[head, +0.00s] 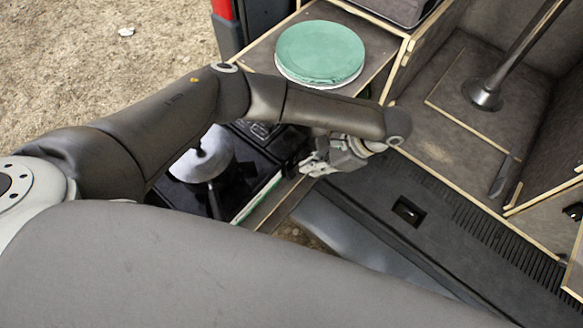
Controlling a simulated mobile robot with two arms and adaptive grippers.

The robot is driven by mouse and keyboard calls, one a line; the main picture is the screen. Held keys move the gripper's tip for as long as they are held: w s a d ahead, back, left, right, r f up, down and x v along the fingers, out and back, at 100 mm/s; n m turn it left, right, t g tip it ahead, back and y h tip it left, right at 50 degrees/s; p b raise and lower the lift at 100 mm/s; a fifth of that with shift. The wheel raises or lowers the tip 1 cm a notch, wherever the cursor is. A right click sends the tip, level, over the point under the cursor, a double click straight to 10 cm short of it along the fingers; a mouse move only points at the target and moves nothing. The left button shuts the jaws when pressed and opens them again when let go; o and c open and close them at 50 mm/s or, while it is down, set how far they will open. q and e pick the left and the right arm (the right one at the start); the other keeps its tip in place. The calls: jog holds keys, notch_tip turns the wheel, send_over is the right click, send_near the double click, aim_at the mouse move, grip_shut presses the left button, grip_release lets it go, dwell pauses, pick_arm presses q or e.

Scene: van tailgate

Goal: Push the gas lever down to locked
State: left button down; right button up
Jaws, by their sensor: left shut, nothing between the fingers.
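A black camping stove (262,178) stands on a pull-out wooden board at the van's tailgate, partly covered by my left arm. I cannot make out the gas lever; the stove's right end is close to my gripper and partly hidden. My left gripper (308,168) is shut and empty just right of the stove's right end, fingers pointing left towards it. I cannot tell whether it touches the stove. My right gripper is out of view.
A pale metal pot (203,158) with a dark handle sits on the stove. A green round lid or plate (320,52) lies on the board behind. The dark van sill (420,212) and wooden compartments are to the right. Sandy ground (110,75) is at left.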

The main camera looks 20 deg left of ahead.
pick_arm(q)
jog(key=v, duration=1.1)
jog(key=shift+w+d+r, duration=0.15)
jog(key=shift+d+r, duration=0.05)
jog(key=shift+d, duration=0.1)
